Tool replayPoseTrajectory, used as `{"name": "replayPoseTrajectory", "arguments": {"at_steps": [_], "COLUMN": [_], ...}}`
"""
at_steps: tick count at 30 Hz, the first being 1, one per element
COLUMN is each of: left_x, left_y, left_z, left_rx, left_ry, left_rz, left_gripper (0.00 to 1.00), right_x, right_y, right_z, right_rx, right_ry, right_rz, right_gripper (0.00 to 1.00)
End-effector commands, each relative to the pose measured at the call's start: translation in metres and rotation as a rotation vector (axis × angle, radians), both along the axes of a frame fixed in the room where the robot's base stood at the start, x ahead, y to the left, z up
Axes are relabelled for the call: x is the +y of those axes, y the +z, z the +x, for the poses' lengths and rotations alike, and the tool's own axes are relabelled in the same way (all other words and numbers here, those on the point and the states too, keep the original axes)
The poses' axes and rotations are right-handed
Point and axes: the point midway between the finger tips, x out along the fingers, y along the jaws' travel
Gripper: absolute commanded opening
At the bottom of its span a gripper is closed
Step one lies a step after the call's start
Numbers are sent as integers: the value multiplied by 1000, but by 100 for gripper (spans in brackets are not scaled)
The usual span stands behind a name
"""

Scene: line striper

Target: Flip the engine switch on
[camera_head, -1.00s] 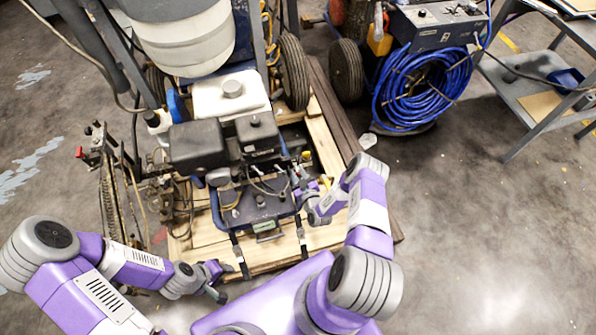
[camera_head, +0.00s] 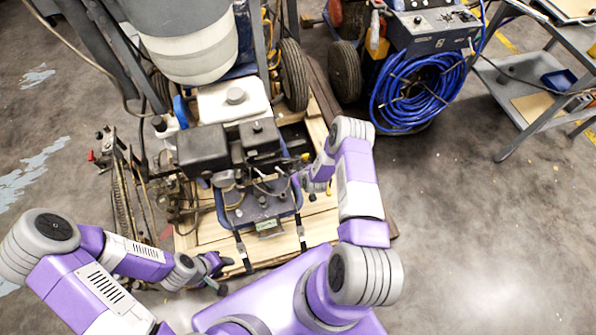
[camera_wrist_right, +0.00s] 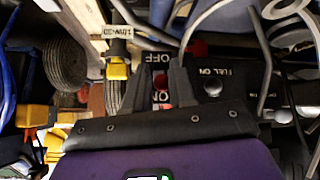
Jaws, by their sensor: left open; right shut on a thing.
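The line striper's engine (camera_head: 215,145) stands in the middle of the head view. In the right wrist view, the red engine switch (camera_wrist_right: 160,82) sits on a black panel beside an upside-down OFF label (camera_wrist_right: 157,57). My right gripper's dark fingers (camera_wrist_right: 159,88) are on both sides of the switch and shut on it. The fingers hide part of the switch, so I cannot tell its position. In the head view, my right gripper (camera_head: 302,183) is at the engine's right side, its tips hard to see. My left gripper (camera_head: 222,276) is open and empty near the pallet's front left.
The striper stands on a wooden pallet (camera_head: 322,228). A coiled blue hose (camera_head: 420,92) on another machine and a grey shelf cart (camera_head: 520,95) are at the right. The floor at lower right is clear.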

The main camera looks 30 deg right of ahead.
Motion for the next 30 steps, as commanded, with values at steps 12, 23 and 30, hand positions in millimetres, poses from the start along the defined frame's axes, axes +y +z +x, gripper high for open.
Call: {"name": "replayPoseTrajectory", "arguments": {"at_steps": [12, 23, 30], "left_x": [0, 0, 0], "left_y": [1, 1, 1], "left_z": [0, 0, 0], "left_rx": [0, 0, 0], "left_ry": [0, 0, 0], "left_rz": [0, 0, 0], "left_gripper": [43, 43, 43], "right_x": [4, 3, 1], "right_y": [0, 0, 1], "right_z": [-1, -1, 0], "right_rx": [50, 47, 45], "right_ry": [8, 6, 3], "right_rz": [15, 15, 12], "right_gripper": [0, 45, 45]}}
